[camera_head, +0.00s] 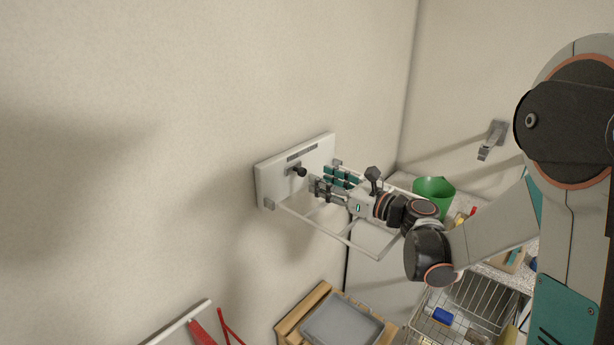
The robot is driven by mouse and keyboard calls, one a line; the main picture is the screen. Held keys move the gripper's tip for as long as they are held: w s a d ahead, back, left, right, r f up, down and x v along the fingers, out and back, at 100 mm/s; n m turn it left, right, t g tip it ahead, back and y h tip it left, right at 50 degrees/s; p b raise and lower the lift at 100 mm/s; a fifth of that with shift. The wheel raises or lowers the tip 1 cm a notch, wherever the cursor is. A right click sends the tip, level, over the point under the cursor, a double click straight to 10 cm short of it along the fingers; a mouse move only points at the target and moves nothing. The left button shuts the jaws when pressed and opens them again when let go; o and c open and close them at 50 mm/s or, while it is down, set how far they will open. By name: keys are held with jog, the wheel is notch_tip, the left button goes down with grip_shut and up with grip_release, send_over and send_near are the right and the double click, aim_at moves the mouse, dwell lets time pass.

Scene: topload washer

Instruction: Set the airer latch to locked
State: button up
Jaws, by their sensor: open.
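The airer is a pale wall plate (269,182) with a folding rack frame (322,229) sticking out from it. Its latch shows as a small dark knob (300,172) on a grey mount on the plate. A dark label strip sits above the knob; its text is too small to read. My gripper (314,188) is open, just right of and slightly below the knob, with its fingers pointing toward the plate. A small gap seems to separate the fingertips from the knob. Several teal pieces (340,175) show behind the gripper, by the rack. My arm comes in from the right.
A green bucket (434,190) stands on the counter at the right. A grey tap (491,140) is on the right wall. A red-handled item (203,333) is at the lower left.

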aim_at(305, 172)
jog(key=x, duration=0.6)
jog(key=shift+w+a+b, duration=0.15)
jog(key=shift+b, duration=0.2)
grip_shut()
